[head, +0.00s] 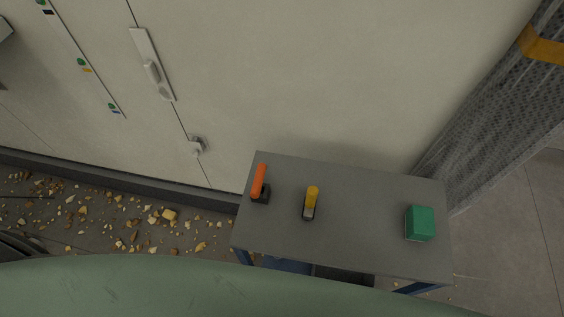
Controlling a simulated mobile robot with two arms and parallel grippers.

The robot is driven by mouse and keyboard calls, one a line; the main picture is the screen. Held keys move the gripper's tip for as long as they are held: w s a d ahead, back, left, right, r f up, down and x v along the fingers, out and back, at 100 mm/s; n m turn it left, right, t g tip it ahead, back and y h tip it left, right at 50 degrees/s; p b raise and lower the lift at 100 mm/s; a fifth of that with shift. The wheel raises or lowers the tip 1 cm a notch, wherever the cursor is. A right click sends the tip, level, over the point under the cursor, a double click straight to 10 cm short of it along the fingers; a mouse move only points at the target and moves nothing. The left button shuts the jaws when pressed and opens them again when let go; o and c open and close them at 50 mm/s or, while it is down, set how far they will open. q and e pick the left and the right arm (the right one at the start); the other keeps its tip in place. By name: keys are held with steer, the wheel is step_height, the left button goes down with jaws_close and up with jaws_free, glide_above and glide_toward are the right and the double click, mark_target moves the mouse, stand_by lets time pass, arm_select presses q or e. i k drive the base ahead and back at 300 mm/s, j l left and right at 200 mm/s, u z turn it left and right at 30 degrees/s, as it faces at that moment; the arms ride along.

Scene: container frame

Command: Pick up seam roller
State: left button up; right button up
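Two handled tools stand or lie on a small grey table (365,250). One has an orange handle (259,180) and a dark base, near the table's left edge. The other has a yellow handle (312,195) with a dark and light metallic-looking end, a little to its right. At this size I cannot tell for certain which of the two is the seam roller. Neither is held. Neither of my grippers is in view.
A green block (420,223) sits at the table's right end. A pale cabinet wall (300,80) with handles rises behind the table. A mesh-like grey column (490,120) stands at right. Rubble (168,214) litters the floor at left. The table's middle right is clear.

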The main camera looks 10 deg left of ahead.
mark_target(308, 210)
steer(key=k+l+u, duration=0.6)
steer(key=k+l, duration=0.15)
